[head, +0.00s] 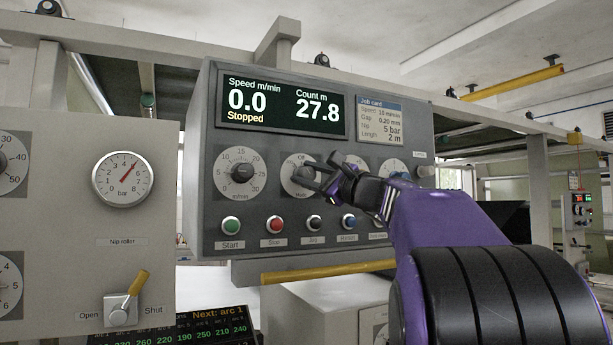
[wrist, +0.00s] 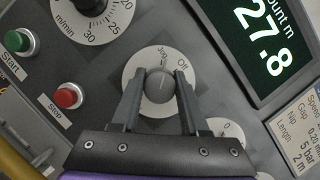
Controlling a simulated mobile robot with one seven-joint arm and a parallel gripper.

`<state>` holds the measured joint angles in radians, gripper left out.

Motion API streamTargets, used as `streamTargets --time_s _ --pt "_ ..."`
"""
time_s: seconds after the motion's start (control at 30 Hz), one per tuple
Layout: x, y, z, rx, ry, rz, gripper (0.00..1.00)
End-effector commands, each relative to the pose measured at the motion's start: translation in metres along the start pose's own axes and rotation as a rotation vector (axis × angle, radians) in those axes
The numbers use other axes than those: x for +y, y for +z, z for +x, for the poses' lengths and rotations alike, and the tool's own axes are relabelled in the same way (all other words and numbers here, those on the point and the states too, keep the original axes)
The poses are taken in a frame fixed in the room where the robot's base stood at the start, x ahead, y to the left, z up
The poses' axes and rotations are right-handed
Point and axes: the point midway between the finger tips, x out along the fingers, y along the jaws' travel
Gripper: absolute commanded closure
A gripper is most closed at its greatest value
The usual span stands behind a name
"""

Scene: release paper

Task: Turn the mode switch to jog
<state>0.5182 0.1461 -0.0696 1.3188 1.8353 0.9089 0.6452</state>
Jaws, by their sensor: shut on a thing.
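The mode switch is a dark round knob on a pale dial (head: 290,178) in the middle row of the grey control panel. In the wrist view its grey knob (wrist: 159,87) stands between my two fingers. The words "Jog" and "Off" show on the dial's upper rim there; the lower part is hidden behind my gripper. My gripper (head: 316,177) reaches in from the right and is shut on the knob, one finger on each side.
The panel display (head: 283,104) reads speed 0.0, "Stopped", count 27.8 m. A speed dial (head: 240,173) sits left of the switch. Below are green Start (head: 231,224), red Stop (head: 274,224), and Jog and Reset buttons close under my gripper. A job card (head: 380,121) is upper right.

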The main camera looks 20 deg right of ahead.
Motion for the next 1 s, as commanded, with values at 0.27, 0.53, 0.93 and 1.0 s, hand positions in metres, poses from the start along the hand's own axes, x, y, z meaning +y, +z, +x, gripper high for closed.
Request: streamTargets --time_s 0.27,0.53,0.93,1.0 --pt "-0.0004 0.0004 0.0002 -0.001 0.051 -0.125 1.00" --pt "-0.0004 0.0009 0.0002 -0.001 0.068 -0.169 1.00" --pt "-0.0004 0.0010 0.0002 -0.001 0.069 -0.172 0.50" --pt "-0.0003 0.0009 0.0001 -0.001 0.069 -0.171 0.38"
